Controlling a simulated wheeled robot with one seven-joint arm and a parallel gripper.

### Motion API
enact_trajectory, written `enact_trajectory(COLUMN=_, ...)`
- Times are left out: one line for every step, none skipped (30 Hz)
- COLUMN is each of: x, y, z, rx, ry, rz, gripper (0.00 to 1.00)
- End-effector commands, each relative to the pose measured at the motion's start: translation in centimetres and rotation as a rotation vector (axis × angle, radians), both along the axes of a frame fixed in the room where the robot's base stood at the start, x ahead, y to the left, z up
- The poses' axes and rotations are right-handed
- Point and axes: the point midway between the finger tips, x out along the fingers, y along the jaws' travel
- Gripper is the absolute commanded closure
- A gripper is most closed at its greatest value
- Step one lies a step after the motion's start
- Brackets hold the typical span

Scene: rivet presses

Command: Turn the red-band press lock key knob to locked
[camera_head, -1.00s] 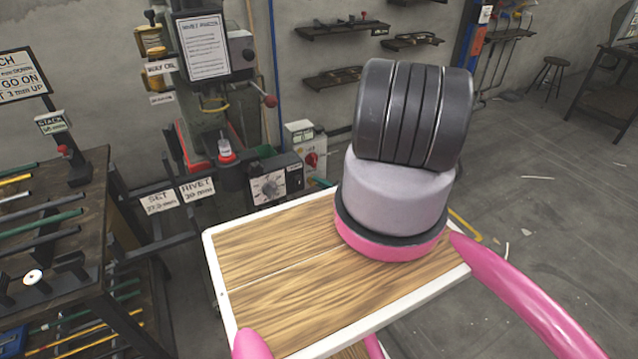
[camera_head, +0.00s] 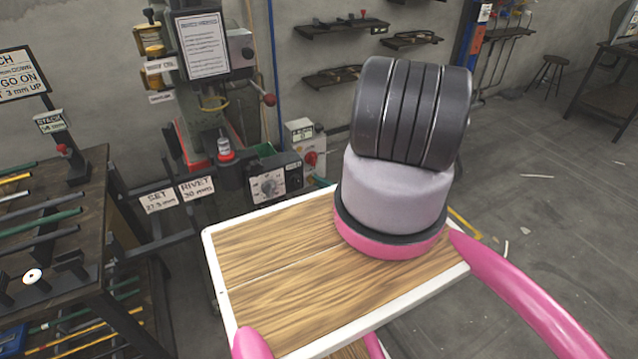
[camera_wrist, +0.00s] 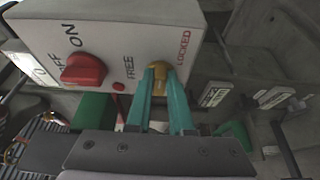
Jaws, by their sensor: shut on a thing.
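The lock key knob (camera_wrist: 159,70) is a small brass-yellow knob on the face of a pale switch box (camera_wrist: 112,25) in the wrist view. The word FREE is printed to its left and LOCKED to its right. My gripper (camera_wrist: 161,80) has teal fingers shut on the knob from both sides. The fingers hide part of the knob, so I cannot tell exactly which word it points at.
A larger red knob (camera_wrist: 83,70) marked ON and OFF sits left of the key knob. A grey control box with a dial (camera_head: 274,180) is in front of the switch box. A rod rack (camera_head: 60,235) stands at left. Open floor (camera_head: 560,200) lies at right.

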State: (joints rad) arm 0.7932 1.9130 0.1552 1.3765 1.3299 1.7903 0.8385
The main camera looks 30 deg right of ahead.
Motion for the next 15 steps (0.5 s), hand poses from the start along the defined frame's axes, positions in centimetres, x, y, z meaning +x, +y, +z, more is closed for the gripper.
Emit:
enact_trajectory(x=-0.06, y=-0.05, z=-0.07, rx=0.000, ry=0.002, rz=-0.002, gripper=1.00)
enact_trajectory(x=-0.06, y=-0.06, z=-0.07, rx=0.000, ry=0.002, rz=-0.002, gripper=0.76)
enact_trajectory(x=-0.06, y=-0.06, z=-0.07, rx=0.000, ry=0.002, rz=-0.002, gripper=0.61)
enact_trajectory(x=-0.06, y=-0.05, z=-0.06, rx=0.000, ry=0.002, rz=-0.002, gripper=0.50)
enact_trajectory(x=-0.06, y=-0.05, z=-0.06, rx=0.000, ry=0.002, rz=-0.001, gripper=0.50)
enact_trajectory(x=-0.05, y=-0.04, z=-0.05, rx=0.000, ry=0.001, rz=-0.001, gripper=0.50)
enact_trajectory(x=-0.04, y=-0.03, z=-0.05, rx=0.000, ry=0.001, rz=-0.001, gripper=0.50)
enact_trajectory(x=-0.04, y=-0.03, z=-0.04, rx=0.000, ry=0.001, rz=-0.001, gripper=0.50)
enact_trajectory(x=-0.03, y=-0.03, z=-0.04, rx=0.000, ry=0.001, rz=-0.001, gripper=0.50)
enact_trajectory(x=-0.03, y=-0.03, z=-0.03, rx=0.000, ry=0.001, rz=-0.001, gripper=0.50)
enact_trajectory(x=-0.02, y=-0.02, z=-0.03, rx=0.000, ry=0.001, rz=-0.001, gripper=0.50)
enact_trajectory(x=-0.02, y=-0.02, z=-0.03, rx=0.000, ry=0.001, rz=-0.001, gripper=0.50)
enact_trajectory(x=-0.05, y=-0.03, z=-0.03, rx=0.000, ry=0.001, rz=-0.001, gripper=0.50)
enact_trajectory(x=-0.12, y=-0.08, z=-0.03, rx=0.000, ry=0.001, rz=-0.001, gripper=0.50)
enact_trajectory(x=-0.30, y=-0.17, z=-0.03, rx=0.000, ry=0.001, rz=-0.001, gripper=0.50)
